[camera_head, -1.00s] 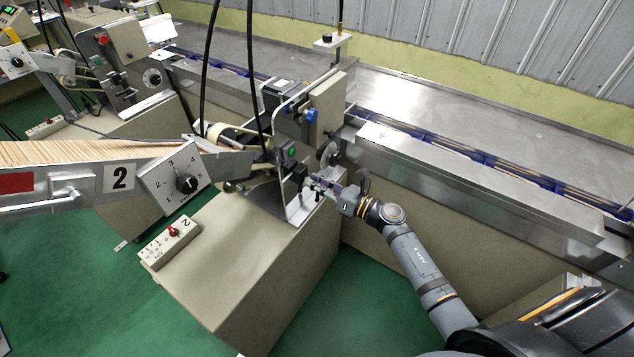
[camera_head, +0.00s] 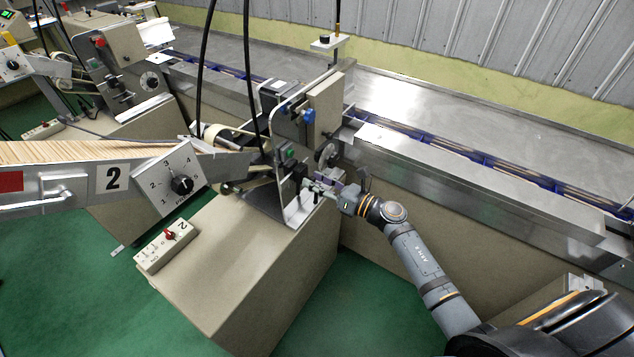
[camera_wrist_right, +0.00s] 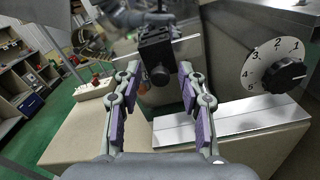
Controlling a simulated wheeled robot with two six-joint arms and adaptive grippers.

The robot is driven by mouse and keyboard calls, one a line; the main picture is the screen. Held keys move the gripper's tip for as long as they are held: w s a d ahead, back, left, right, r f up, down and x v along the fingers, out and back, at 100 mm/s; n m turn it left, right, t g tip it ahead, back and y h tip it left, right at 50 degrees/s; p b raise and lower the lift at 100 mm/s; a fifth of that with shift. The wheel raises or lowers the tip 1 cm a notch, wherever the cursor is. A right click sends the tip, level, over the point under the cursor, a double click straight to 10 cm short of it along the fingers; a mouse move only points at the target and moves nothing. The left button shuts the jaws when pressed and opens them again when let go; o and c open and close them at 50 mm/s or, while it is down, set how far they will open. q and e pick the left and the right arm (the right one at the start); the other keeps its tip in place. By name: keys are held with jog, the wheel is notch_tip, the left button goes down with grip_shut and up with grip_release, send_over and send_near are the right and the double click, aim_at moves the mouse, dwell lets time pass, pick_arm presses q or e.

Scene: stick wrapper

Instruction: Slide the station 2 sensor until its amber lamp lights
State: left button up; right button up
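A black block with a round knob-like front, which looks like the sensor (camera_wrist_right: 156,58), sits ahead of my right gripper in the right wrist view. My right gripper (camera_wrist_right: 158,70) is open, with its purple-padded fingers on either side of the block and a visible gap on each side. In the head view the right gripper (camera_head: 316,187) reaches in from the right to the station 2 machine head, low by its metal bracket (camera_head: 298,213). There the sensor is too small and crowded to tell apart. I see no lit amber lamp. My left gripper is not in view.
A numbered dial (camera_wrist_right: 280,72) and metal plate (camera_wrist_right: 230,118) lie right of the fingers. The conveyor (camera_head: 470,160) runs behind. Black cables hang overhead.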

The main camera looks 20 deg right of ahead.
jog(key=shift+s+d, duration=0.2)
jog(key=v, duration=1.1)
jog(key=shift+s, duration=0.15)
jog(key=shift+d, duration=0.15)
